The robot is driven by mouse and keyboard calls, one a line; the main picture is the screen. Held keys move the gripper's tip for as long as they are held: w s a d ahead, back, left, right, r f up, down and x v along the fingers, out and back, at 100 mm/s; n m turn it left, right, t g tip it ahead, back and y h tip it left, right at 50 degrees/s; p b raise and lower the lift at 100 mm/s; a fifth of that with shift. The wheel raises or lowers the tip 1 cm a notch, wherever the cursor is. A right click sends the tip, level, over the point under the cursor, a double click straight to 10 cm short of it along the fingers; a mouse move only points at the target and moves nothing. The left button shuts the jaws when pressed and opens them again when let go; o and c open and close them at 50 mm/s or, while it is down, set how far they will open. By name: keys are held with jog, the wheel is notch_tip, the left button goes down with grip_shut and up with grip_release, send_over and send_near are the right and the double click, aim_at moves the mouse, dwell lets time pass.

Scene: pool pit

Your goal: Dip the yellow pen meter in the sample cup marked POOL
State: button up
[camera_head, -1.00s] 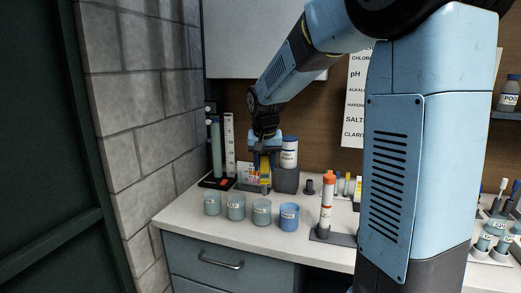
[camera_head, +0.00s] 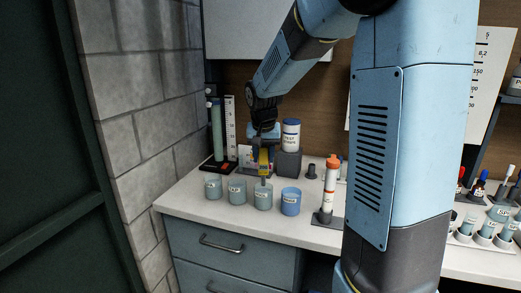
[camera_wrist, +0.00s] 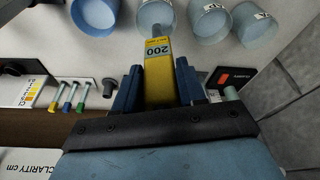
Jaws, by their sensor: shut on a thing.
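The yellow pen meter (camera_head: 264,161) is upright in my gripper (camera_head: 263,148), which is shut on it. Its display reads 200 in the wrist view (camera_wrist: 158,51). Several sample cups stand in a row at the counter's front left. The meter's lower end is in line with the third cup from the left (camera_head: 263,197), at its rim; in the wrist view it points at that cup (camera_wrist: 154,14). I cannot tell whether the tip is inside or just above or behind it. The rightmost cup (camera_head: 290,203) is bluer. The cup labels are too small to read surely.
Behind are a teal cylinder (camera_head: 217,130), a white ruler (camera_head: 230,125) and a white bottle (camera_head: 291,133) on a grey block. A block wall (camera_head: 150,110) bounds the left.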

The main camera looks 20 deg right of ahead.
aim_at(264, 147)
jog(key=shift+f, duration=2.4)
jog(key=shift+s+a, duration=0.1)
jog(key=shift+s, duration=0.15)
jog(key=shift+f, duration=0.15)
jog(key=shift+f, duration=0.95)
jog(key=shift+r, duration=0.15)
jog(key=shift+r, duration=5.05)
